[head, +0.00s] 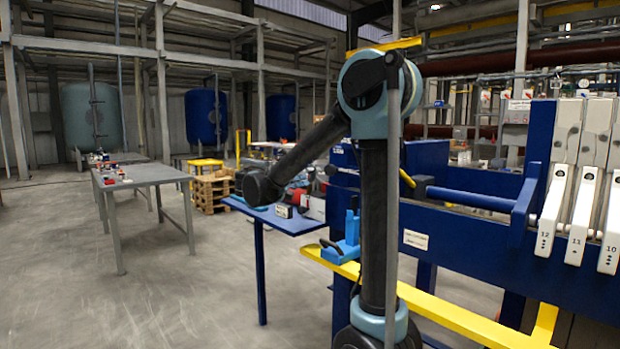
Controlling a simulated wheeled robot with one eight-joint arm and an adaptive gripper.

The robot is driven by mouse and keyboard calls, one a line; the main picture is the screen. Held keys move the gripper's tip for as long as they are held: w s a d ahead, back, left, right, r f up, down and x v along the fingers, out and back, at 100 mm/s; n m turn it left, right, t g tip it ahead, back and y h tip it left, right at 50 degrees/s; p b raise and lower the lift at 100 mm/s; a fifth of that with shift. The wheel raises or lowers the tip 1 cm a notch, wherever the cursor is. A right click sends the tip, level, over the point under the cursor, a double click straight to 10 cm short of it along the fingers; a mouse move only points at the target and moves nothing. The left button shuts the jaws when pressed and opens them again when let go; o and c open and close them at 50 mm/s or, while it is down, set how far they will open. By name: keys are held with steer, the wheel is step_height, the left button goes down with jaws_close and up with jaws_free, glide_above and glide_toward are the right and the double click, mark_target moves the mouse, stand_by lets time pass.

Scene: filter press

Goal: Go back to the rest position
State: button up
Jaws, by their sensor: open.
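My arm stands in the middle right of the head view, with its upright link rising to a light-blue joint and a dark link sloping down left to a dark rounded joint. That joint shows in front of the blue side table. My gripper cannot be made out in this view; the arm's end past the dark joint is not visible. Nothing is seen held.
The blue filter press (465,255) with numbered white plate handles (553,212) fills the right, with a yellow rail (440,312) low along it. The blue side table (262,214) carries small items. A grey table (150,176) stands left. Floor at left front is clear.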

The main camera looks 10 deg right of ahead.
steer(key=s+d+f+n+g+y, duration=0.1)
steer(key=s+d+f+g+y, duration=0.5)
steer(key=s+d+f, duration=0.95)
steer(key=s+a+f+g+y, duration=0.1)
steer(key=s+a+f+y, duration=0.2)
steer(key=s+f, duration=0.4)
steer(key=s+a+f+n+g+y, duration=0.1)
steer(key=s+a+f+y, duration=0.2)
steer(key=s, duration=1.2)
step_height(320, 180, down, 5)
steer(key=y, duration=0.2)
steer(key=shift+f+y, duration=0.2)
steer(key=shift+y, duration=0.1)
steer(key=shift+a, duration=0.1)
steer(key=shift+c, duration=0.6)
